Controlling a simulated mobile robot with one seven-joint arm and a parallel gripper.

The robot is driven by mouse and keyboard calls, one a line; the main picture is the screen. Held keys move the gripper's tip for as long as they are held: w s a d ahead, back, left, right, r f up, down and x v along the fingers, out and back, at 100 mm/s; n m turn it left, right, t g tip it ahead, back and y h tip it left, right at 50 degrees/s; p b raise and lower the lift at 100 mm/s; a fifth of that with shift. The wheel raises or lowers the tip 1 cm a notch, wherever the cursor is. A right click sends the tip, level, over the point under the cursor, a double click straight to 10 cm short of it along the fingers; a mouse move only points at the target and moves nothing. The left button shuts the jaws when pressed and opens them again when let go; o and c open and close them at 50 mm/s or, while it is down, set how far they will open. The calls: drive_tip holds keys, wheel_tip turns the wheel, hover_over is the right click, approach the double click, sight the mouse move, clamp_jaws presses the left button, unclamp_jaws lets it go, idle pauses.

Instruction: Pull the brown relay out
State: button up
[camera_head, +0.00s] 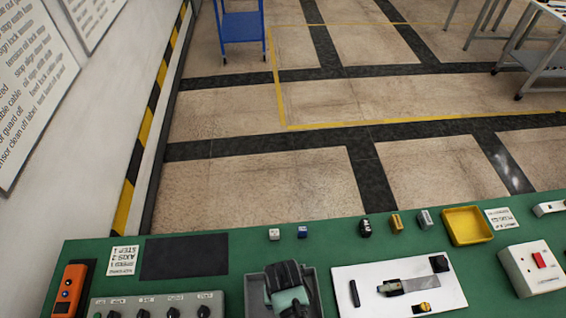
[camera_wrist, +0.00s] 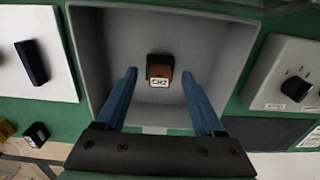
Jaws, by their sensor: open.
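The brown relay (camera_wrist: 159,75) is a small block with a white label reading what looks like CH2. It sits upright at the middle of a grey walled tray (camera_wrist: 235,25), against a dark piece behind it. My gripper (camera_wrist: 158,84) is open above the tray, one blue finger on each side of the relay with a gap on both sides. Whether the fingertips are down at the relay's height, I cannot tell. In the head view, my dark wrist covers the inside of the grey tray (camera_head: 255,295), so the relay is hidden there.
A white panel (camera_head: 370,300) with black handles stands right of the tray, and a grey knob box (camera_head: 140,308) left. Several small blocks, including a yellow one (camera_head: 396,222), line the green bench's back edge. A yellow tray (camera_head: 466,239) is at back right. A dark mat (camera_head: 185,257) is bare.

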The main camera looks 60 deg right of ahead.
drive_tip(key=shift+f, duration=0.65)
clamp_jaws()
idle(0.4)
